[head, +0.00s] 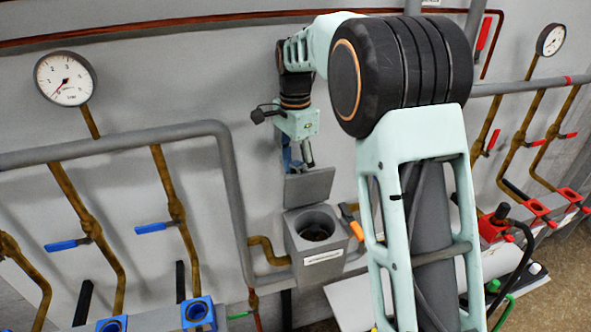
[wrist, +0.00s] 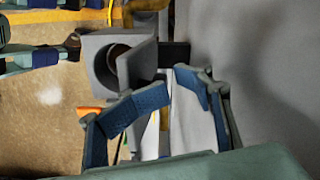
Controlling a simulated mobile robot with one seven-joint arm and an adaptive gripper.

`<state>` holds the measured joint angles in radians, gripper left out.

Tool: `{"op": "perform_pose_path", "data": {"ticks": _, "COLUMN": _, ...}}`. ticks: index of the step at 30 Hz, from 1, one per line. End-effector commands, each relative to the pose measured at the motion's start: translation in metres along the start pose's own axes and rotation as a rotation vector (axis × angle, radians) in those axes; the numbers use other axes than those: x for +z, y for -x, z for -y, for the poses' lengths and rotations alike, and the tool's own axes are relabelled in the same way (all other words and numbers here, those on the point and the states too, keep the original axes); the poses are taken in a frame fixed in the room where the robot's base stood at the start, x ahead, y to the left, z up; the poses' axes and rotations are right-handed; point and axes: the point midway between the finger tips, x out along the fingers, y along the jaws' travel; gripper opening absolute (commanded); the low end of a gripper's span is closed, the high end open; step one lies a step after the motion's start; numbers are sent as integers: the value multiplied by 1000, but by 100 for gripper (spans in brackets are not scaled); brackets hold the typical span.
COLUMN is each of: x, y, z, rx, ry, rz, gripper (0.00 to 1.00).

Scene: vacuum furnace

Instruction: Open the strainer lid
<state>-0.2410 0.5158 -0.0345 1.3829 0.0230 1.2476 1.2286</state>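The strainer is a grey box (head: 314,251) with a round dark opening on top and a white label on its front. Its flat grey lid (head: 308,187) stands raised at the back edge, so the opening shows. The wrist view also shows the box (wrist: 97,44) and the lid (wrist: 137,66) standing out beside the opening. My gripper (head: 298,158) is just above and behind the raised lid. In the wrist view its blue-padded fingers (wrist: 172,88) are apart with nothing between them. I cannot tell whether a finger touches the lid.
A grey pipe (head: 228,190) runs down left of the strainer. An orange handle (head: 351,222) is close on its right. Blue valve handles (head: 67,245) are at left, red valves (head: 494,224) at right. The grey wall is close behind my gripper.

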Motion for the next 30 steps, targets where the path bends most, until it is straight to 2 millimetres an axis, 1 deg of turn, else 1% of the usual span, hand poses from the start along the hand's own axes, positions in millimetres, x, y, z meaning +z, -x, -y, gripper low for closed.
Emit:
{"op": "perform_pose_path", "data": {"ticks": 8, "x": -3, "y": 2, "z": 0, "rx": -1, "ry": -3, "rz": -5, "gripper": 41}}
{"op": "perform_pose_path", "data": {"ticks": 11, "x": -4, "y": 8, "z": 0, "rx": -3, "ry": -4, "rz": -5, "gripper": 41}}
{"op": "perform_pose_path", "data": {"ticks": 14, "x": -4, "y": 22, "z": 1, "rx": -5, "ry": -3, "rz": -6, "gripper": 41}}
{"op": "perform_pose_path", "data": {"ticks": 21, "x": -3, "y": 74, "z": 1, "rx": -6, "ry": -3, "rz": -6, "gripper": 41}}
{"op": "perform_pose_path", "data": {"ticks": 24, "x": -2, "y": 94, "z": 0, "rx": -5, "ry": -2, "rz": -5, "gripper": 41}}
{"op": "perform_pose_path", "data": {"ticks": 27, "x": -2, "y": 107, "z": 1, "rx": -3, "ry": -2, "rz": -5, "gripper": 41}}
{"op": "perform_pose_path", "data": {"ticks": 30, "x": -2, "y": 116, "z": 0, "rx": -2, "ry": -2, "rz": -4, "gripper": 41}}
